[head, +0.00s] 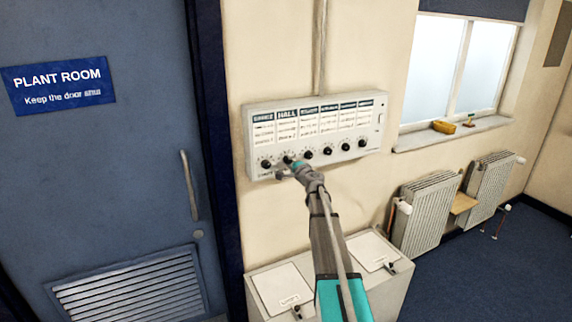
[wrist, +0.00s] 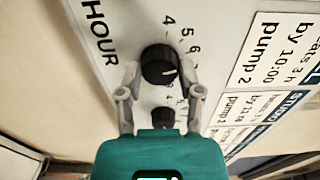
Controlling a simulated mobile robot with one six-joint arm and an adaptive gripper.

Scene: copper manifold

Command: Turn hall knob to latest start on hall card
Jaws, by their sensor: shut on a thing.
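The hall knob (wrist: 160,65) is a round black knob with a white pointer mark. The mark points right, towards the cards, and the number it meets is hidden by a finger. The numbers 4, 5 and 6 show around the knob's upper right. My gripper (wrist: 160,77) has a finger on each side of the knob and is shut on it. In the head view my gripper (head: 291,165) reaches the second knob from the left. The hall card (head: 287,127) is above it. In the wrist view the card (wrist: 285,50) reads "by 10:00" and "pump 2", partly cut off.
The white control panel (head: 316,130) carries several cards and a row of knobs. A smaller-looking black knob (wrist: 163,117) sits close to my gripper, in line with the studio card (wrist: 245,110). A white cabinet (head: 258,290) stands below; a blue door (head: 120,170) is left.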

